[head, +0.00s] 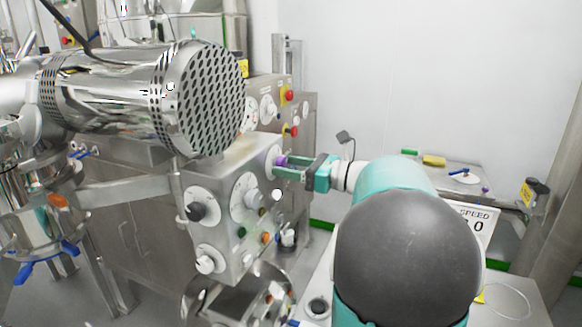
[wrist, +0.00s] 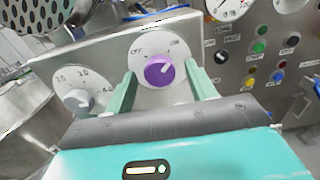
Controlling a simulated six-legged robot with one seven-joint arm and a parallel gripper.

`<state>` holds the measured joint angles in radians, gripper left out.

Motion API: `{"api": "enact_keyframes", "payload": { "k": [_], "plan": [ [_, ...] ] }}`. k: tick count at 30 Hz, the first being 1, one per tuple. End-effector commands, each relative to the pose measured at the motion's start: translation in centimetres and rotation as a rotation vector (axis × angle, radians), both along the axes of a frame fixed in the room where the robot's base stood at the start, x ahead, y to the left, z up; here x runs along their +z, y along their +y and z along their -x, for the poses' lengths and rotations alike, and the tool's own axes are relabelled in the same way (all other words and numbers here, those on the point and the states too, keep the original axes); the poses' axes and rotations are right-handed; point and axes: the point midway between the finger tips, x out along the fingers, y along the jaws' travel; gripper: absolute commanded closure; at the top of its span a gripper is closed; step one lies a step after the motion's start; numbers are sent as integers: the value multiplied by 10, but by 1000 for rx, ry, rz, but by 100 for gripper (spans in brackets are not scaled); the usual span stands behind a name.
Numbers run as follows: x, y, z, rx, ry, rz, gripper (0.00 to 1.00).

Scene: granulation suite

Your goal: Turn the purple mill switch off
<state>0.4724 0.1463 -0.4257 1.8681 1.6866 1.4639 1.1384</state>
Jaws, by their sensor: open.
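The purple mill switch (wrist: 159,70) is a round knob on a white dial plate (wrist: 160,45) on a steel panel. The plate has OFF at upper left and a label, apparently ON, at upper right. The knob's pale mark appears to lean towards the upper right. In the head view the purple switch (head: 281,160) is a small spot at the panel's right side. My gripper (wrist: 161,73) is open, with one green finger on each side of the knob. I cannot tell whether the fingers touch it. In the head view my gripper (head: 285,169) reaches the panel from the right.
A numbered dial with a grey knob (wrist: 79,100) sits left of the switch. A panel with coloured buttons (wrist: 260,47) stands to the right. In the head view a large perforated motor (head: 205,98) overhangs the control box (head: 222,245). A side table (head: 440,176) stands at right.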

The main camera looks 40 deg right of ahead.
Motion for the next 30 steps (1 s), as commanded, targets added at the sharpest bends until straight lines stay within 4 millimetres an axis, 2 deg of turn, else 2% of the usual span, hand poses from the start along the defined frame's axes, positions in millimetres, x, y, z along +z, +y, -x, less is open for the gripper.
{"api": "enact_keyframes", "payload": {
  "k": [3, 10, 20, 30],
  "plan": [
    [0, 0, 0, 0, 0, 0, 44],
    [0, 0, 0, 0, 0, 0, 89],
    [0, 0, 0, 0, -16, 27, 89],
    [0, -1, 0, 1, -113, 191, 89]
  ]
}}
